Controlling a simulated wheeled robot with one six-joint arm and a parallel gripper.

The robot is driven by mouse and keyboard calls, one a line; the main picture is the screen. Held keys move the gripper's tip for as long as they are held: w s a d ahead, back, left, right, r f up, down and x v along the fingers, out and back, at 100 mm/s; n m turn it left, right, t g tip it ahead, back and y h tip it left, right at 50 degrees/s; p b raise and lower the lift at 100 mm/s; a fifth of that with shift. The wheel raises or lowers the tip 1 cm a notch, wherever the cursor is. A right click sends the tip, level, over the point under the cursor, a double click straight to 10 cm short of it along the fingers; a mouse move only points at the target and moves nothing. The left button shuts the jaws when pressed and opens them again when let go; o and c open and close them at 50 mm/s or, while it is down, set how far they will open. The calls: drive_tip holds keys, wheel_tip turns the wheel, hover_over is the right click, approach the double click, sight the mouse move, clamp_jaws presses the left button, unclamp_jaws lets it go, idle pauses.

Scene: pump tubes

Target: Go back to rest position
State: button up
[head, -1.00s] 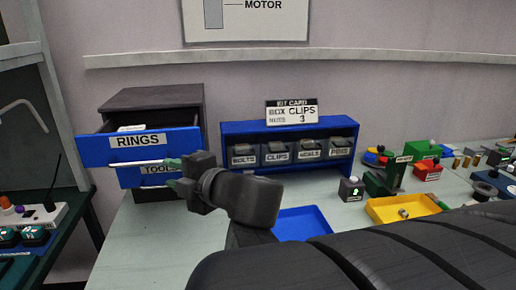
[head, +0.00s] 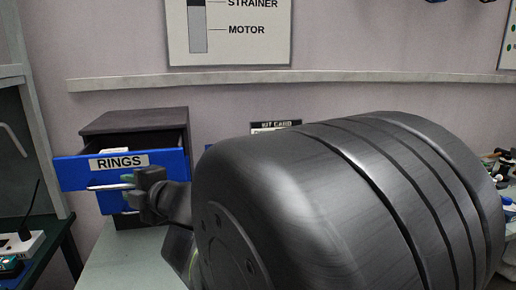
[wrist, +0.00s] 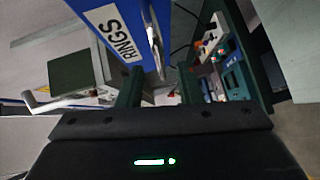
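The blue RINGS drawer (head: 75,172) stands pulled out of the dark cabinet (head: 135,122) in the head view. Its labelled front also shows in the wrist view (wrist: 150,30). A pale bar handle (head: 105,187) runs across the drawer front. My gripper (head: 132,190) is in front of the drawer, at the handle's right end. In the wrist view my gripper (wrist: 159,82) has its two green fingers apart with nothing held between them.
My own arm link covers the middle and right of the head view and hides most of the bench. The top of the kit card (head: 275,126) shows behind it. A green side bench with a white power strip (head: 20,250) is at the left. A wall ledge (head: 300,77) runs behind.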

sight(123, 187)
drive_tip(key=shift+x, duration=2.35)
drive_tip(key=shift+b, duration=0.3)
